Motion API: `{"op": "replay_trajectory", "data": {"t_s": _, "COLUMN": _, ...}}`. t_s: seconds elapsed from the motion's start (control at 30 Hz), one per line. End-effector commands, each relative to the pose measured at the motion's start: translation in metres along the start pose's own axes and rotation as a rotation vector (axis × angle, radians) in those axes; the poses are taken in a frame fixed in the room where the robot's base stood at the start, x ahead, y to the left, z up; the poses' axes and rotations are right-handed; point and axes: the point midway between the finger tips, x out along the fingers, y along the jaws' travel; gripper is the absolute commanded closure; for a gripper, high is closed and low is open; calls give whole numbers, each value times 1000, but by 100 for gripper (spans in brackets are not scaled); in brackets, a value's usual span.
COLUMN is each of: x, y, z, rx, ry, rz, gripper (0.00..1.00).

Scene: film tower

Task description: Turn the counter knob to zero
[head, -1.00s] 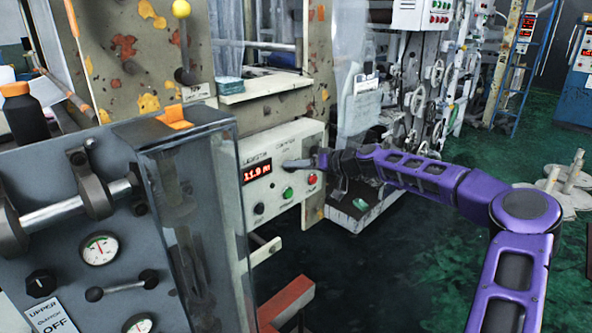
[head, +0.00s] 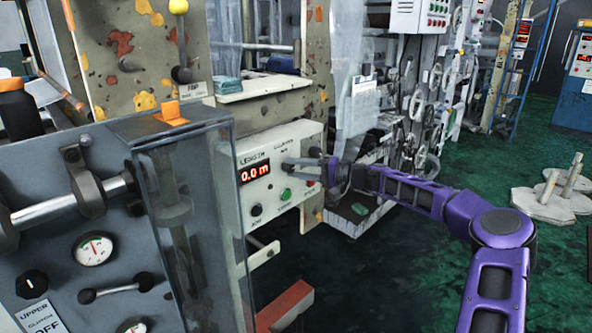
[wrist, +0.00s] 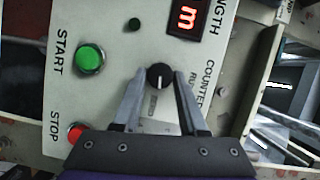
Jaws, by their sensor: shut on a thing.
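The counter panel (head: 268,178) is a pale box with a red lit display (head: 255,171) that reads 0.0 m. In the wrist view the counter knob (wrist: 160,72) is small, round and black, with a light pointer line running up and down the picture. My gripper (head: 291,167) reaches the panel from the right, and its two grey fingers (wrist: 158,82) are shut on the knob, one on each side. In the head view the fingers largely hide the knob. In the wrist view only the "m" of the display shows.
A green START button (wrist: 90,59) and a red STOP button (wrist: 75,132) sit close beside my fingers. A black knob (head: 257,210) is low on the panel. A clear-sided cabinet (head: 190,220) stands left. Green floor on the right is mostly open.

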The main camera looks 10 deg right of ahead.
Motion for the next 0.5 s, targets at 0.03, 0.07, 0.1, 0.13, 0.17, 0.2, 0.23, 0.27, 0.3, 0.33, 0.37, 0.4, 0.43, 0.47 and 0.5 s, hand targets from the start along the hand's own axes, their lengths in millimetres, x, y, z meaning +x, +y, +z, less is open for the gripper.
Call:
{"op": "replay_trajectory", "data": {"t_s": 0.03, "x": 0, "y": 1, "z": 0, "rx": 27, "ry": -1, "rz": -11, "gripper": 100}}
{"op": "replay_trajectory", "data": {"t_s": 0.07, "x": 0, "y": 1, "z": 0, "rx": 42, "ry": -1, "rz": -17, "gripper": 100}}
{"op": "replay_trajectory", "data": {"t_s": 0.1, "x": 0, "y": 2, "z": 0, "rx": 58, "ry": -1, "rz": -24, "gripper": 100}}
{"op": "replay_trajectory", "data": {"t_s": 0.13, "x": 0, "y": 2, "z": 0, "rx": 71, "ry": -1, "rz": -29, "gripper": 100}}
{"op": "replay_trajectory", "data": {"t_s": 0.17, "x": 0, "y": 2, "z": 0, "rx": 82, "ry": 0, "rz": -34, "gripper": 100}}
{"op": "replay_trajectory", "data": {"t_s": 0.2, "x": 0, "y": 2, "z": 0, "rx": 96, "ry": 0, "rz": -39, "gripper": 100}}
{"op": "replay_trajectory", "data": {"t_s": 0.23, "x": 0, "y": 2, "z": 0, "rx": 104, "ry": 0, "rz": -42, "gripper": 100}}
{"op": "replay_trajectory", "data": {"t_s": 0.27, "x": 0, "y": 2, "z": 0, "rx": 112, "ry": 0, "rz": -46, "gripper": 100}}
{"op": "replay_trajectory", "data": {"t_s": 0.3, "x": 0, "y": 2, "z": 0, "rx": 121, "ry": 0, "rz": -49, "gripper": 100}}
{"op": "replay_trajectory", "data": {"t_s": 0.33, "x": 0, "y": 2, "z": 0, "rx": 127, "ry": 0, "rz": -52, "gripper": 100}}
{"op": "replay_trajectory", "data": {"t_s": 0.37, "x": 0, "y": 2, "z": 0, "rx": 131, "ry": 0, "rz": -54, "gripper": 100}}
{"op": "replay_trajectory", "data": {"t_s": 0.4, "x": 0, "y": 2, "z": 0, "rx": 137, "ry": 0, "rz": -56, "gripper": 100}}
{"op": "replay_trajectory", "data": {"t_s": 0.43, "x": 0, "y": 2, "z": 0, "rx": 140, "ry": 0, "rz": -57, "gripper": 100}}
{"op": "replay_trajectory", "data": {"t_s": 0.47, "x": 0, "y": 2, "z": 0, "rx": 142, "ry": 0, "rz": -58, "gripper": 100}}
{"op": "replay_trajectory", "data": {"t_s": 0.5, "x": 0, "y": 2, "z": 0, "rx": 145, "ry": 0, "rz": -59, "gripper": 100}}
